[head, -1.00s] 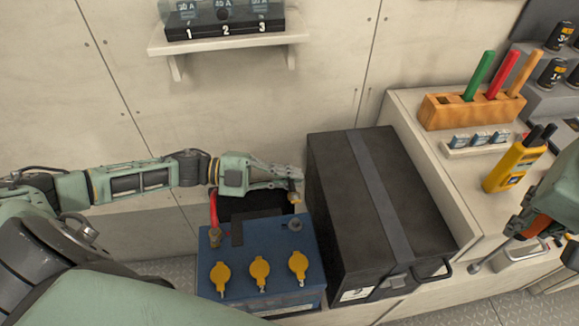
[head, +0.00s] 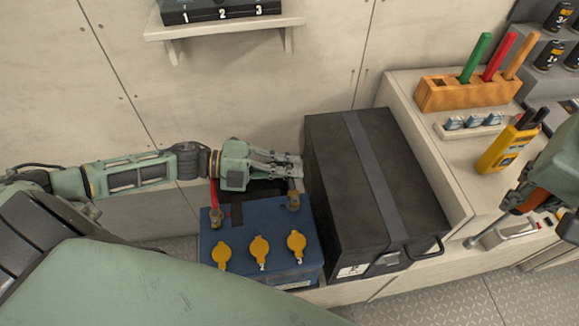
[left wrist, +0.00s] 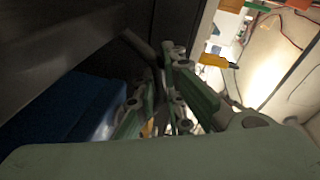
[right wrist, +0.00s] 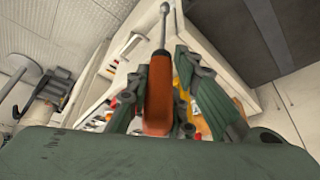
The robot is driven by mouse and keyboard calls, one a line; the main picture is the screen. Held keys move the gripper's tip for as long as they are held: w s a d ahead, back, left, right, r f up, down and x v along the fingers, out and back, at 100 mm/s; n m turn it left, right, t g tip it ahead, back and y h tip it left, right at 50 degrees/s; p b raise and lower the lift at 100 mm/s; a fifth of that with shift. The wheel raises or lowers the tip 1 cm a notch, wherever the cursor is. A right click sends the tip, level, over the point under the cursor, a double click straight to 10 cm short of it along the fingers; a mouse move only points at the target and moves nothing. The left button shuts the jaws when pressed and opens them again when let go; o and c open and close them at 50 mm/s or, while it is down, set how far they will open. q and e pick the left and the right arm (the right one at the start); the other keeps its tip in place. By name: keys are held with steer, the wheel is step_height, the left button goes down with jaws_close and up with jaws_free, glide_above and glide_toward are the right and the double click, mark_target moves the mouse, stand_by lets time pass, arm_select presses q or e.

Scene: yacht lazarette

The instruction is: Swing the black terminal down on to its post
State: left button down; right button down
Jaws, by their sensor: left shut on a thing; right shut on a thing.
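The blue battery (head: 262,236) stands left of the large black box, with yellow caps on top. The black terminal (head: 294,202), with a brass-coloured clamp, is at the battery's right post and covers it from view. I cannot tell how fully it sits on the post. My left gripper (head: 297,170) is shut on the black terminal's lead, just above the clamp; its fingers (left wrist: 165,100) hide much of the lead. My right gripper (head: 524,200) is shut on an orange-handled tool (right wrist: 160,90), whose metal shaft points down and left, clear of the battery.
The red terminal (head: 215,212) is at the battery's left post. The black box (head: 340,200) with a grey strap stands close right of the battery. The right counter holds a wooden block (head: 450,93) with coloured handles and a yellow meter (head: 505,147).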

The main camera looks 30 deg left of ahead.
arm_select(q)
steer(key=shift+s+f, duration=0.1)
steer(key=c, duration=1.8)
jaws_free()
arm_select(e)
steer(key=shift+a, duration=0.1)
